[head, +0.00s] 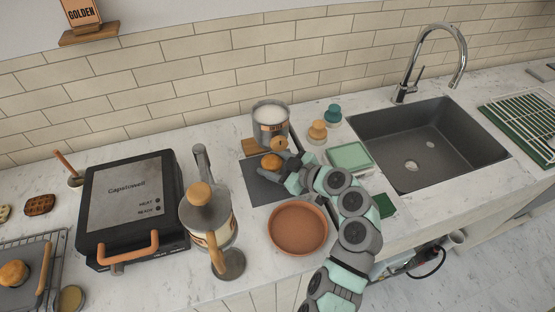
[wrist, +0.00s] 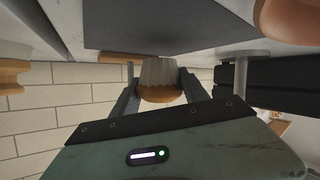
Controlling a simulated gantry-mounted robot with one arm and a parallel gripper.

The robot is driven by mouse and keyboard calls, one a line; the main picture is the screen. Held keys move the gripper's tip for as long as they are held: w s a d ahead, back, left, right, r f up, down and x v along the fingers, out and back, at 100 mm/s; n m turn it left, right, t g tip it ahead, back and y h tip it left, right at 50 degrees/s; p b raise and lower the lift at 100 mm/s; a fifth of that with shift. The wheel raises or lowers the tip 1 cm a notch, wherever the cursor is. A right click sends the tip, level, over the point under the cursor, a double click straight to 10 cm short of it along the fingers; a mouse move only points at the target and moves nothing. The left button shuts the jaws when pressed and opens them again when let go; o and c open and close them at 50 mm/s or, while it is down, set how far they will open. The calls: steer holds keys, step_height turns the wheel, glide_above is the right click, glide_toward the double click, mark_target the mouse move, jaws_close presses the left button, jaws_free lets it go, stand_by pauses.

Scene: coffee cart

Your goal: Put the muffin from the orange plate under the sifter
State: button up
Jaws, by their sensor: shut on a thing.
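The muffin (head: 271,161), with a golden top and pale paper cup, is between the fingers of my gripper (head: 280,168). In the wrist view, which is upside down, the muffin (wrist: 159,72) sits upright between both fingers of my gripper (wrist: 157,88). The fingers are shut on it. It is over the dark grey mat (head: 256,187), just in front of the sifter (head: 270,108), a metal canister with white powder in its top. I cannot tell whether the muffin touches the mat. The orange plate (head: 298,228) is empty, in front of the mat.
The sink (head: 425,145) is further right.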

steer(key=shift+f, duration=1.1)
steer(key=shift+f, duration=0.1)
steer(key=o, duration=1.4)
steer(key=shift+c, duration=0.2)
steer(key=shift+r, duration=0.2)
steer(key=v, duration=1.2)
steer(key=shift+d+f, duration=0.1)
